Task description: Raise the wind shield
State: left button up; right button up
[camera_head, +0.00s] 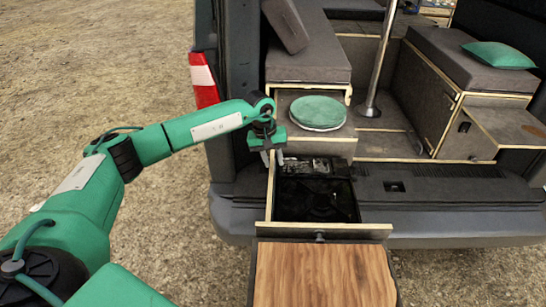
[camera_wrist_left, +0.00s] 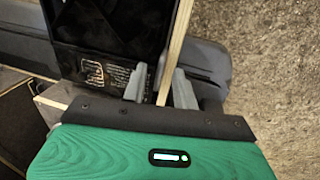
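A black camping stove (camera_head: 312,201) sits in the pulled-out drawer (camera_head: 266,196). A dark panel with pale lettering (camera_head: 303,166) lies at the stove's far end; it also shows in the left wrist view (camera_wrist_left: 104,72). I cannot tell clearly which part is the wind shield or how it is folded. My left gripper (camera_head: 272,160) is at the drawer's far left corner. In the left wrist view my left gripper (camera_wrist_left: 160,88) has its two grey fingers apart, with the drawer's thin side wall (camera_wrist_left: 173,50) between them and a gap showing. My right gripper is out of view.
A wooden board (camera_head: 322,275) is in front of the drawer. A round green cushion (camera_head: 317,112) lies on the bench behind it, near a metal pole (camera_head: 380,60). The van's bumper (camera_head: 440,232) runs below; open gravel (camera_head: 90,60) lies to the left.

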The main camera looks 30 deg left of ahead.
pick_arm(q)
grip_shut()
notch_tip(320, 180, up, 12)
jog(key=shift+r, duration=0.25)
dwell(0.3)
jog(key=shift+w, duration=0.15)
grip_release()
